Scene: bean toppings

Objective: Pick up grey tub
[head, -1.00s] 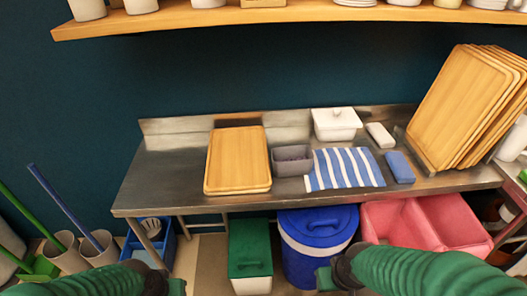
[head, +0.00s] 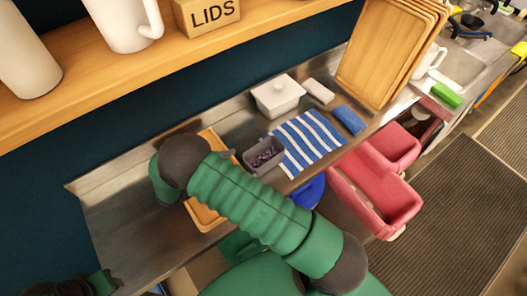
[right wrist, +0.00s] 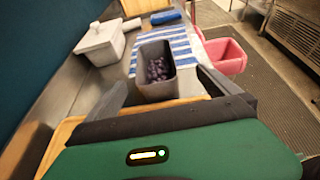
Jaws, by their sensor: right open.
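The grey tub (head: 268,148) stands on the steel counter, between the wooden boards and the striped cloth. It is open-topped and holds dark purple beans. In the right wrist view the tub (right wrist: 157,88) is upright just ahead of my right gripper, framed between its two fingers. My right gripper (head: 230,156) is open and empty, reaching over the boards beside the tub's left side. My right forearm hides part of the boards. Part of my left arm shows at the lower left of the head view; its gripper is not visible.
A white lidded dish (head: 278,97) stands behind the tub. Wooden boards (head: 205,214) lie below my arm. A pink bin (head: 372,185) stands below the counter's front; the shelf (head: 130,85) overhangs.

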